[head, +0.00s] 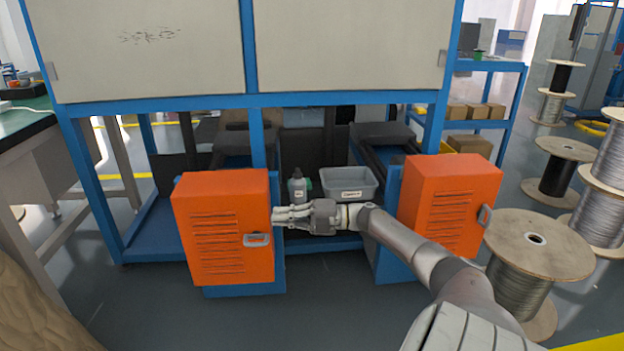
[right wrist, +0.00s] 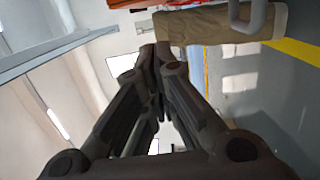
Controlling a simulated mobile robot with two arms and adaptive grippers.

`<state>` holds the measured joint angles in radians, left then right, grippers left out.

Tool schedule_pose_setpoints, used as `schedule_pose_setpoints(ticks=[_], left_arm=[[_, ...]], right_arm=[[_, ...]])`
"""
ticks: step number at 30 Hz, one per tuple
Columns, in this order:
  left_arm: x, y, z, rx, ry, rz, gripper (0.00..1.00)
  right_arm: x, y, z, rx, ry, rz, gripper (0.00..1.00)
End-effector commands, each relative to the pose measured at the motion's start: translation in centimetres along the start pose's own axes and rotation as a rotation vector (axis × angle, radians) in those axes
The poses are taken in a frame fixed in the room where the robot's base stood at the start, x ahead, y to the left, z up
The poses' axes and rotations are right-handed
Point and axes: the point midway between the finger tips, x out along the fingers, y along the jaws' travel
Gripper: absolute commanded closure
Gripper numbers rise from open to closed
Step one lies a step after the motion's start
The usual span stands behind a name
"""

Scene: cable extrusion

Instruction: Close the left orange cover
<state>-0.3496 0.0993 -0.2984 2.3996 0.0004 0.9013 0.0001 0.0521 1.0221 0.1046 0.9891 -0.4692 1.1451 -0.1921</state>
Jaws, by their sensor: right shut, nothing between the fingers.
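The left orange cover (head: 222,222) is a slotted metal panel at the front left of the blue frame, above a blue base. It has a grey handle (head: 257,240) low on its right side. I cannot tell whether the cover is fully shut. My right gripper (head: 276,213) is shut and empty, with its fingertips at the cover's right edge, just above and right of the handle. I cannot tell whether they touch it. In the right wrist view the closed fingers (right wrist: 153,60) point away from the camera. My left gripper is not in view.
The right orange cover (head: 452,205) stands to the right, past my right arm. A grey bin (head: 349,183) and a small bottle (head: 297,187) sit between the covers. Wooden cable spools (head: 538,247) stand at the right. The floor in front of the left cover is clear.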

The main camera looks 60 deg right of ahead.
Motion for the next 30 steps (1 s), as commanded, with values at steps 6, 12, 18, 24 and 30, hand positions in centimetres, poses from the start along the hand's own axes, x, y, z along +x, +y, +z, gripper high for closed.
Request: schedule_pose_setpoints(ticks=[6, 12, 18, 24, 30], left_arm=[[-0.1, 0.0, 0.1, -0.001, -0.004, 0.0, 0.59], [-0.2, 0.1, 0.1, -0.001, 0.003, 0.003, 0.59], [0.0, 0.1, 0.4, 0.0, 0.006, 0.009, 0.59], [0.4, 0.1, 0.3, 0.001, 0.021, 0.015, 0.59], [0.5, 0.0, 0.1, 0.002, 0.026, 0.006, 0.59]], right_arm=[[-3.1, -0.3, 1.4, 0.004, 0.0, -0.002, 1.0], [-5.4, -0.5, 2.6, 0.003, 0.002, -0.002, 1.0], [-6.7, -0.5, 3.1, 0.003, 0.005, -0.003, 1.0], [-7.1, -0.5, 3.2, 0.004, 0.007, -0.003, 1.0], [-6.8, -0.6, 3.0, 0.008, 0.012, -0.001, 1.0]])
